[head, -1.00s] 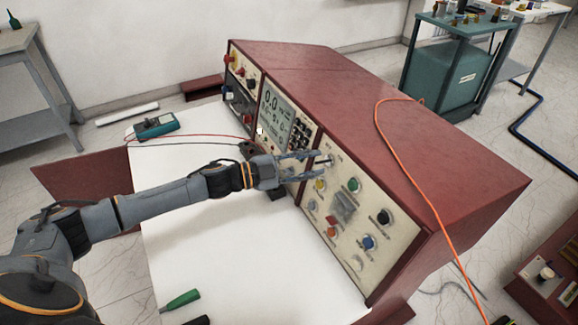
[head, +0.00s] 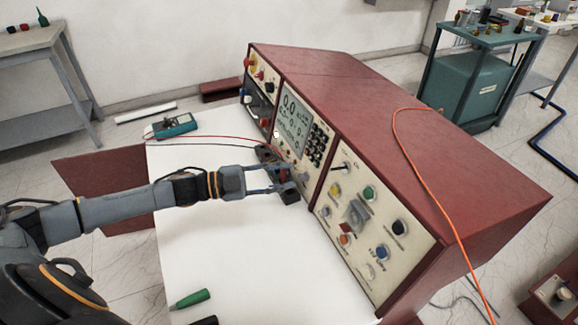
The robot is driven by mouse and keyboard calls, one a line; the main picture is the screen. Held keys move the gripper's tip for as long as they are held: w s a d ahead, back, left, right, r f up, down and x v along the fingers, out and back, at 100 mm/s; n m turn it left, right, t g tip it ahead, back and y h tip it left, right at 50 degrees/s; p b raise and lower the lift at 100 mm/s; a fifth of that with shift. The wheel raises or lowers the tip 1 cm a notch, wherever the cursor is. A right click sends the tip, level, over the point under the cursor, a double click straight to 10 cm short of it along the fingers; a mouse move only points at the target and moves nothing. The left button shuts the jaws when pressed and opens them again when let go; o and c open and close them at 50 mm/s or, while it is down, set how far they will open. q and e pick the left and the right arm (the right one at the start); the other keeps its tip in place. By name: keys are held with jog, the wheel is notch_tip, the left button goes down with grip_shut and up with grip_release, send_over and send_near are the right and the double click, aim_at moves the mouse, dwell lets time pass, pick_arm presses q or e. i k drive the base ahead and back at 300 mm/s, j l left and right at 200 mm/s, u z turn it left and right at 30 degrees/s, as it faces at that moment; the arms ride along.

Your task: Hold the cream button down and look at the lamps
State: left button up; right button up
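My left gripper (head: 284,178) reaches in from the left, in front of the cabinet's front below the meter display. Its two fingers look apart, with nothing seen between them. The control panel (head: 352,255) is to its right and clear of it. A pale round button (head: 369,271) low on the panel looks cream, but it blends with the panel. Yellow (head: 335,190), green (head: 369,193), orange (head: 344,239), blue (head: 382,251) and black (head: 399,228) round parts are near it. I cannot tell which are lamps or whether any is lit. My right gripper is not in view.
Dark blocks (head: 289,193) sit by the cabinet's foot, partly behind my gripper. A teal meter (head: 170,126) with leads and a green-handled tool (head: 190,299) lie on the white table top (head: 230,245). An orange cable (head: 420,180) drapes over the red cabinet (head: 400,125).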

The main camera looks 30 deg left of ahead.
aim_at(366, 273)
jog(key=k+j, duration=0.2)
jog(key=j, duration=0.15)
jog(key=k+j, duration=0.2)
jog(key=j, duration=0.15)
jog(key=k+j, duration=0.15)
jog(key=j, duration=0.2)
jog(key=k+j, duration=0.2)
jog(key=j, duration=0.15)
jog(key=k+j, duration=0.2)
jog(key=j, duration=0.15)
